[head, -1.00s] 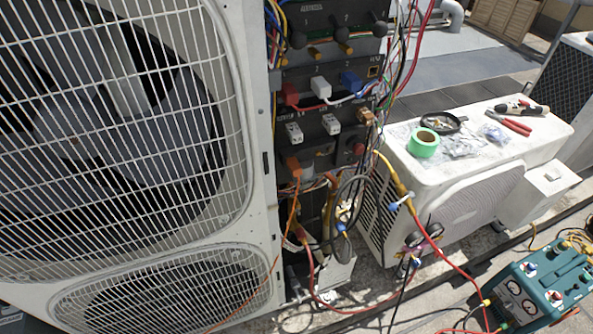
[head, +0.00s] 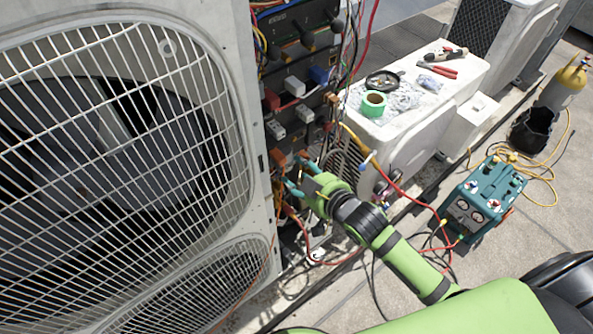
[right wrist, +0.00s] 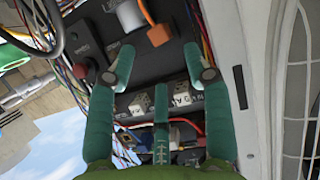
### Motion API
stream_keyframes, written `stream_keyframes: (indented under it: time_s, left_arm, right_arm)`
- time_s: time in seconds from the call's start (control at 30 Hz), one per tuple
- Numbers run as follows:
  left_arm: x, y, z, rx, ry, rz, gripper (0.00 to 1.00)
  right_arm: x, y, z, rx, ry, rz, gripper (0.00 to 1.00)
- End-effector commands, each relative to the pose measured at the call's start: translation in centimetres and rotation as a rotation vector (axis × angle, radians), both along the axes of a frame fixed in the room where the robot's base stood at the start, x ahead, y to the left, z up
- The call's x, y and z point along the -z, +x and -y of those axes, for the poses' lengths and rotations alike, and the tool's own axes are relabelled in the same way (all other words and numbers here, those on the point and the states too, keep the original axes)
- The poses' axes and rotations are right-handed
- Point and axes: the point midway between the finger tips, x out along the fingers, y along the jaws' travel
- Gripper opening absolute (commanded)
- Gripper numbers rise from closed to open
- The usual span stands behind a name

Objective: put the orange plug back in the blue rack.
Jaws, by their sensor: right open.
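The orange plug (head: 278,157) sits at the lower left of the dark connector panel, with an orange wire hanging from it. In the right wrist view, which is upside down, the orange plug (right wrist: 158,35) is near the top, beyond and between the fingertips. My right gripper (head: 298,176) is open at the panel, just right of and below the plug; its spread green fingers (right wrist: 160,62) hold nothing. Whether they touch anything is unclear. I see no clearly blue rack; a blue connector (head: 319,74) is in the panel's upper row. My left gripper is out of view.
White plugs (head: 276,131) and a red plug (head: 271,99) are above the orange one. Loose wires and hoses crowd the panel. A large fan grille (head: 120,150) is left. A white unit (head: 415,120) with tape and tools stands right, a teal machine (head: 480,200) beyond.

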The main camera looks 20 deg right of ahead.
Motion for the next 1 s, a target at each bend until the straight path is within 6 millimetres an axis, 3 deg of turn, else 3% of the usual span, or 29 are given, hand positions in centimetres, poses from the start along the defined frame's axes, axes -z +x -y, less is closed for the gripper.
stream_keyframes:
  time_s: [0.4,0.87,1.0]
  left_arm:
    - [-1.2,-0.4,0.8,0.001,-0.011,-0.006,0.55]
    - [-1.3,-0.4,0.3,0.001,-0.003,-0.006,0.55]
    - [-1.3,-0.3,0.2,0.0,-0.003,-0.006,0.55]
  right_arm:
    - [2.0,4.8,-1.7,0.0,0.0,0.0,0.51]
    - [2.6,5.8,-2.0,-0.001,0.0,-0.001,0.51]
    - [2.6,5.8,-2.0,-0.001,0.0,-0.001,0.0]
